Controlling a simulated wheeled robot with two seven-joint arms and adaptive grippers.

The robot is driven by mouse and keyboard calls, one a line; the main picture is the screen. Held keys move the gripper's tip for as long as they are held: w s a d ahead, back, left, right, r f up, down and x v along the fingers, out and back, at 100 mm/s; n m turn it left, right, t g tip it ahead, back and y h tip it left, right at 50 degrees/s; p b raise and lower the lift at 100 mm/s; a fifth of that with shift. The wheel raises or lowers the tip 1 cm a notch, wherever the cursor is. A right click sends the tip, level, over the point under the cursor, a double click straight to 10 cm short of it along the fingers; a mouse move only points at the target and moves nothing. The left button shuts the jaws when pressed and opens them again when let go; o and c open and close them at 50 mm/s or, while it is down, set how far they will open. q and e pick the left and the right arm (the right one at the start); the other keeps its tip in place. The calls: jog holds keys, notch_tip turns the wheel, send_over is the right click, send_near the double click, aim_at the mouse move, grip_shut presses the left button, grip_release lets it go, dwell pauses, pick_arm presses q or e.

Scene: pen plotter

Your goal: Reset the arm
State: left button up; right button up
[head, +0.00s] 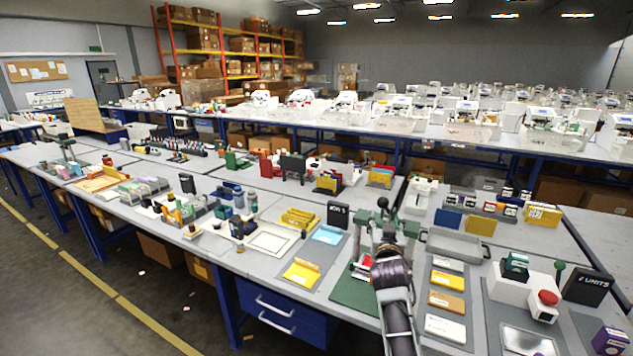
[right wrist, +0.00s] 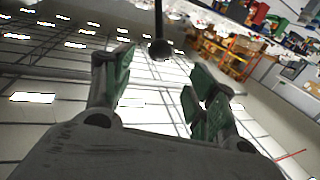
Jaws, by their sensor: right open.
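A dark ball knob (head: 382,202) tops an upright lever at the front bench, above a green mat (head: 350,296). In the right wrist view the knob (right wrist: 160,50) sits at the end of a thin dark rod. My right gripper (head: 387,230) is open, with its green-padded fingers spread to either side. In the right wrist view the gripper (right wrist: 160,88) shows nothing between its pads, and the knob appears beyond the fingertips, near the gap between them. I cannot tell how far it is from the fingers. My wrist hides much of the device below the knob. My left gripper is not in view.
A grey mat with labelled cards (head: 446,300) lies right of my arm, with a grey tray (head: 455,243) behind. A white device with a red button (head: 547,298) stands further right. A black sign (head: 337,215) and a yellow pad (head: 301,274) stand left.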

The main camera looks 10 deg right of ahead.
jog(key=s+a+f+n+g+y, duration=0.2)
jog(key=s+f+g, duration=0.3)
jog(key=s+f, duration=0.65)
jog(key=s+a+f+n+g+y, duration=0.15)
jog(key=s+f+g, duration=0.25)
jog(key=s+f, duration=0.75)
jog(key=s+a+f+n+g+y, duration=0.1)
jog(key=s+a+f+g, duration=0.1)
jog(key=s, duration=0.5)
jog(key=s+a+f+n+g+y, duration=0.1)
jog(key=s+a+f+g, duration=0.15)
jog(key=s, duration=0.55)
notch_tip(320, 180, down, 32)
jog(key=s+g, duration=0.2)
jog(key=s, duration=0.1)
jog(key=s+d+f, duration=0.2)
jog(key=s+f, duration=0.7)
jog(key=s, duration=0.2)
jog(key=s+d+f, duration=0.2)
jog(key=s+f, duration=0.8)
jog(key=s, duration=0.1)
jog(key=shift+d+g, duration=0.35)
jog(key=shift+d, duration=0.05)
